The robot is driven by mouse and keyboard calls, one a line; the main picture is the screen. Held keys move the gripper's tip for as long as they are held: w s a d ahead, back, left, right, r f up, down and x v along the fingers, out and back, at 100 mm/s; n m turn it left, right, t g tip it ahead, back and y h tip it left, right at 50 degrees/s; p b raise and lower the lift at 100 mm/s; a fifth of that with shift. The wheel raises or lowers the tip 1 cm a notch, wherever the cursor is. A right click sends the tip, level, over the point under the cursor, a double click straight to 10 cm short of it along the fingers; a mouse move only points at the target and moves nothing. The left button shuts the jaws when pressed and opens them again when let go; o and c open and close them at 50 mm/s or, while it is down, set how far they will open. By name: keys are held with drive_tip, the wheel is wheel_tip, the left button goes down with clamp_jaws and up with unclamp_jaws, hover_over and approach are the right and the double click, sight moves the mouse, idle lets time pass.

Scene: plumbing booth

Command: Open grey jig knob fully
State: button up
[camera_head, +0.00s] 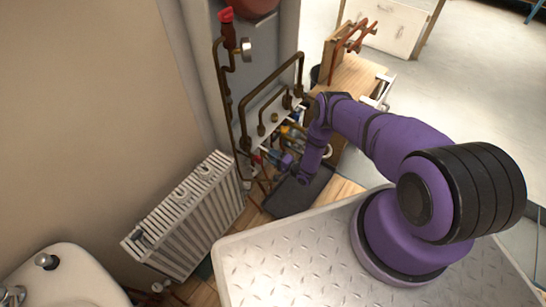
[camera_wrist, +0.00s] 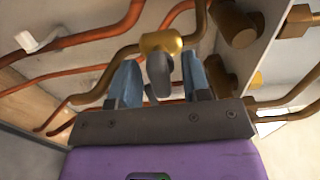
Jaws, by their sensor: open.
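The grey knob (camera_wrist: 159,78) hangs from a brass valve body (camera_wrist: 162,43) on the pipework in the wrist view. It stands between the two blue-grey fingers of my gripper (camera_wrist: 160,72), with a visible gap on each side. My gripper is open. In the head view my gripper (camera_head: 279,160) is at the lower pipes of the wall rig, and the grey knob cannot be made out there. Whether the knob touches anything deeper between the fingers cannot be told.
Copper pipes (camera_wrist: 100,38) run close around the fingers, with thick brass fittings (camera_wrist: 234,25) at right.

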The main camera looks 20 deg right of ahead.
drive_tip(key=shift+w+a, duration=0.1)
drive_tip(key=shift+w, duration=0.05)
drive_tip(key=shift+c, duration=0.4)
drive_tip(key=c, duration=0.6)
